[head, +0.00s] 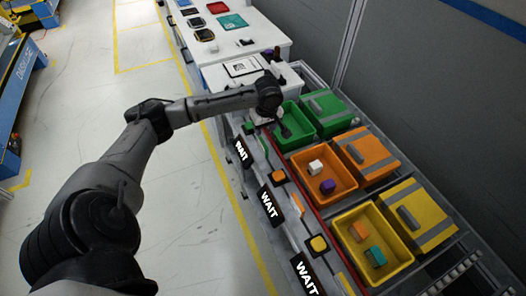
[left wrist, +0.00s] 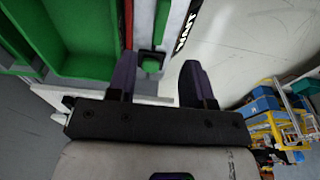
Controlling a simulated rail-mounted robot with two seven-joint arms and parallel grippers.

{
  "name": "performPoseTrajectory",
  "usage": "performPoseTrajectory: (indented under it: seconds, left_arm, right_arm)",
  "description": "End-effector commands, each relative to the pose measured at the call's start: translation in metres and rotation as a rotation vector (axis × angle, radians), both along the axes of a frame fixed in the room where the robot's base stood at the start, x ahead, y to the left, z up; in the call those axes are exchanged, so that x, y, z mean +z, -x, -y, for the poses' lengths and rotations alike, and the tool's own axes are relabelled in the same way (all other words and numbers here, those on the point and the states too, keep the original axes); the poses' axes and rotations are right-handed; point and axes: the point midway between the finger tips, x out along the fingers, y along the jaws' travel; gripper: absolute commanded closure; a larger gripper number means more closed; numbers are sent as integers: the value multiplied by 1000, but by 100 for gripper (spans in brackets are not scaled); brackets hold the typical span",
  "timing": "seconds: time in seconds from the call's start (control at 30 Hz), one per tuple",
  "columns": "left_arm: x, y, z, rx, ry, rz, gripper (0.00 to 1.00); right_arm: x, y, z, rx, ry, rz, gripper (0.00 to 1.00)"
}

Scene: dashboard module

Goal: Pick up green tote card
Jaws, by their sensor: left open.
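My left gripper (head: 284,128) hangs at the near edge of the open green tote (head: 293,122) in the head view. In the left wrist view, its two dark fingers (left wrist: 158,82) are apart with nothing held between them. Just beyond the fingers is a narrow green piece (left wrist: 161,22), with a small green block (left wrist: 150,60) nearer to them. I cannot tell for certain which is the green tote card. The open green tote (left wrist: 88,60) fills the left of the wrist view. My right gripper is not in view.
Black WAIT signs (head: 270,204) line the front edge. A white table (head: 232,47) with flat items is at the top.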

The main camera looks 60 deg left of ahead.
Motion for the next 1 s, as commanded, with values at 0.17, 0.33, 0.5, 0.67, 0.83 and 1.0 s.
performPoseTrajectory:
  seconds: [0.17, 0.33, 0.5, 0.67, 0.83, 1.0]
  left_arm:
    - [-35, 0, -4, 4, 1, -2, 53]
    - [-59, 0, -7, 3, 1, -1, 53]
    - [-70, -1, -8, 1, 0, 0, 53]
    - [-74, -1, -9, 0, 0, 0, 53]
    - [-87, 0, -10, 1, 0, 0, 53]
    - [-110, 0, -13, 1, 0, 0, 53]
  right_arm:
    - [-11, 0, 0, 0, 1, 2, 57]
    - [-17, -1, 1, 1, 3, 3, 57]
    - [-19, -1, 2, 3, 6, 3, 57]
    - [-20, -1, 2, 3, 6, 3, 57]
    - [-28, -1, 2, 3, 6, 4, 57]
    - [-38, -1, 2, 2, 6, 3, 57]
